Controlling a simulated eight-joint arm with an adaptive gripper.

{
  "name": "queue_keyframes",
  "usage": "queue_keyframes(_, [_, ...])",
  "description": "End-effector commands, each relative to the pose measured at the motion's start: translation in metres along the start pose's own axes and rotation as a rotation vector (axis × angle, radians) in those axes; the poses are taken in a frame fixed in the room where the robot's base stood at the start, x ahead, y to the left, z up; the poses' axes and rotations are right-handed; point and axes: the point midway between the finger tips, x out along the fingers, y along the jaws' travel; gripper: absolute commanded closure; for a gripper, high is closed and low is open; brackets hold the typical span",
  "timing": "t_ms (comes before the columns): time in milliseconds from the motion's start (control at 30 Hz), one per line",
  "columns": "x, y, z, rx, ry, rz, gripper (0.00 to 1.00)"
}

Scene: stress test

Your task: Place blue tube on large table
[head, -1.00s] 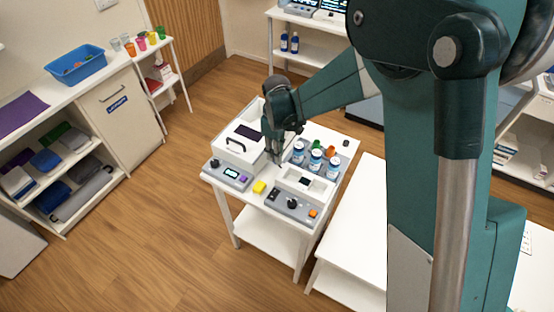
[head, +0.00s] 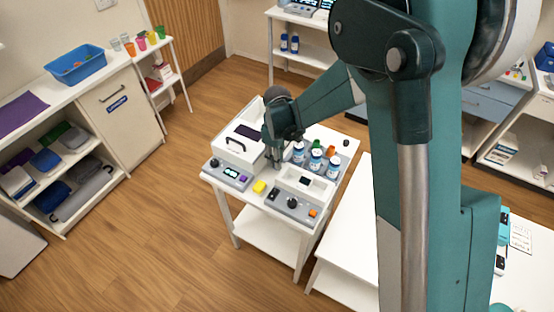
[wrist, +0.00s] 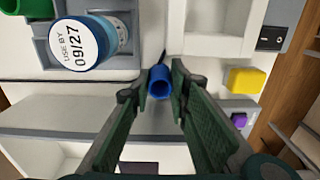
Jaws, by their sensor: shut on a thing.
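The blue tube (wrist: 159,84) stands out between my fingertips in the wrist view, with its open dark end towards the camera. My gripper (wrist: 161,77) is shut on it. In the head view my gripper (head: 276,162) is over the small white equipment table, between the white lidded machine and the bottle rack; the tube is too small or hidden to make out there. A larger white table (head: 345,250) stands to the right of the small one, its top partly hidden behind my column; I cannot tell for certain that it is the large table.
A white lidded machine (head: 238,143) is left of my gripper. Labelled bottles (head: 315,161) in a rack stand close on its right. A yellow block (head: 259,187) and a control box (head: 293,204) are in front. The larger table's visible top is clear near its left edge.

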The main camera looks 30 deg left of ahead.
Motion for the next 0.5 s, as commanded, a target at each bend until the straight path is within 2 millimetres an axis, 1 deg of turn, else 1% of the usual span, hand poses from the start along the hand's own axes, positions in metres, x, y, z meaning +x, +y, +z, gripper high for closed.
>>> queue_keyframes(33, [0.0012, 0.0000, 0.0000, 0.000, 0.000, 0.000, 0.79])
queue_keyframes(100, [0.0006, 0.0000, 0.0000, 0.000, 0.000, 0.000, 0.69])
queue_keyframes(133, [0.0005, 0.0000, 0.0000, 0.000, 0.000, 0.000, 0.67])
queue_keyframes(500, [-0.0002, 0.0000, 0.0000, 0.000, 0.000, 0.000, 0.67])
